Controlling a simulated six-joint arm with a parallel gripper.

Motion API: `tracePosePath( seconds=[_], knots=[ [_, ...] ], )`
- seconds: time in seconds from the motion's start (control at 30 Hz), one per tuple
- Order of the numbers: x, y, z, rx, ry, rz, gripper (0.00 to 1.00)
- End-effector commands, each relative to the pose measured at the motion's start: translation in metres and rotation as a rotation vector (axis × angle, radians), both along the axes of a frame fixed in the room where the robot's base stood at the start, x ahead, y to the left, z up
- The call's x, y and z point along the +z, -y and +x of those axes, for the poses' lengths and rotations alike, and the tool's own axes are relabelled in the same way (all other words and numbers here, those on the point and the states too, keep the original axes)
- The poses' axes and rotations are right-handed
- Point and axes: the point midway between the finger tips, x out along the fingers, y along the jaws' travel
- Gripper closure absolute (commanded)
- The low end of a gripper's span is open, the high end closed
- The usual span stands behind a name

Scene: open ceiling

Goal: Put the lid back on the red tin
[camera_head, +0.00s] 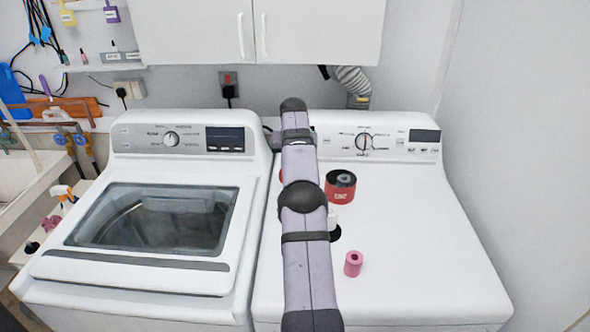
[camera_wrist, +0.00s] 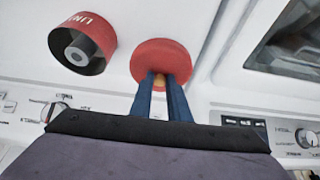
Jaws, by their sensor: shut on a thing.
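The red tin (camera_head: 341,192) stands open on the right-hand machine's white top, right of my arm in the head view. In the wrist view the tin (camera_wrist: 101,32) is at the upper left, with a grey round piece inside its dark interior. The round red lid (camera_wrist: 160,55) is at upper centre there, beside the tin and apart from it. My gripper (camera_wrist: 161,80) is shut on the lid's small tan knob (camera_wrist: 160,84). In the head view my arm hides the gripper and most of the lid; a red sliver (camera_head: 281,175) shows at its left edge. Whether the lid touches the surface is unclear.
A pink cylinder (camera_head: 353,264) stands on the right-hand machine (camera_head: 430,260), nearer the front. A white and black item (camera_head: 334,232) is partly hidden by my arm. The right side of this top is clear. A control panel (camera_head: 380,137) rises at the back.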

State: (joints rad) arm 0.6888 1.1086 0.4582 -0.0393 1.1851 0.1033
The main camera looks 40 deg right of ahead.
Motion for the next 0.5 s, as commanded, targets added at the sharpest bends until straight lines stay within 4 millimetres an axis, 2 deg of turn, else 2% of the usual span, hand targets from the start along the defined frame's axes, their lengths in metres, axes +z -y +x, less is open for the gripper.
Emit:
tracePosePath(
  seconds=[0.27,0.5],
  knots=[
    [0.022,0.016,-0.014,-0.031,0.001,-0.001,1.00],
    [0.061,0.054,-0.055,-0.113,0.001,-0.001,1.00]
  ],
)
